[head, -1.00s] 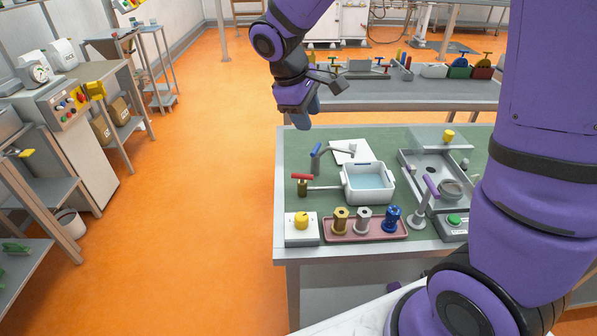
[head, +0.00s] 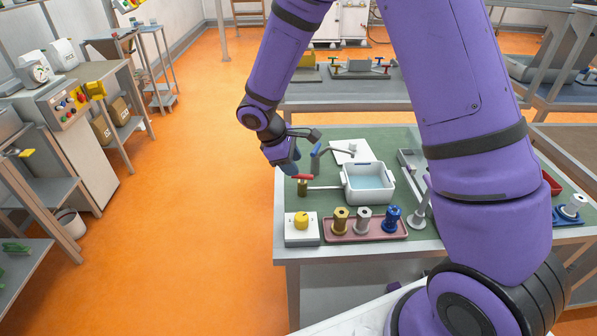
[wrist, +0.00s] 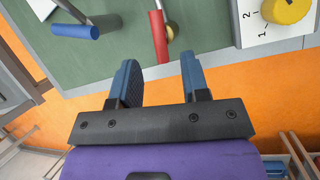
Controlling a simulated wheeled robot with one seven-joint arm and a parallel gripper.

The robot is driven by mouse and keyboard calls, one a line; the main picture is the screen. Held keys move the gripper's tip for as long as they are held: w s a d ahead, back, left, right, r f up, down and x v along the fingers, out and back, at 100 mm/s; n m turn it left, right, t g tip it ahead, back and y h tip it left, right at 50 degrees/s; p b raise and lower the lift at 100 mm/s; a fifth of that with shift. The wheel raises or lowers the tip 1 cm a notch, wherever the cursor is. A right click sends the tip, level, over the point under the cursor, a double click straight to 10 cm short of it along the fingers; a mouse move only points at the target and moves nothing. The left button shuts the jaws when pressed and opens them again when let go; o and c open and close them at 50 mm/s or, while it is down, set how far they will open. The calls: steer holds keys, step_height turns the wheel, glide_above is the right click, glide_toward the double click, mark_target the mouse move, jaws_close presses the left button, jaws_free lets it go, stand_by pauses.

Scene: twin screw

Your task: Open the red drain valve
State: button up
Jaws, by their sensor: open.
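The red drain valve handle (head: 303,176) sits on a brass body (head: 302,188) at the left side of the green-topped bench, with a pipe running right to a white basin of water (head: 368,183). In the wrist view the red handle (wrist: 158,37) lies just beyond the fingertips, between their lines and a little nearer the right finger. My gripper (wrist: 158,68) is open and empty, above the bench's left edge. In the head view my gripper (head: 290,168) is just behind and left of the handle, and its fingers are partly hidden.
A blue-handled lever (head: 315,152) stands close behind the valve; its blue grip (wrist: 75,31) shows left in the wrist view. A white box with a yellow knob (head: 301,222) and a pink tray of spools (head: 362,231) stand in front. Orange floor is clear left of the bench.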

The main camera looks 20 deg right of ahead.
mark_target(302, 178)
steer(key=shift+x, duration=2.2)
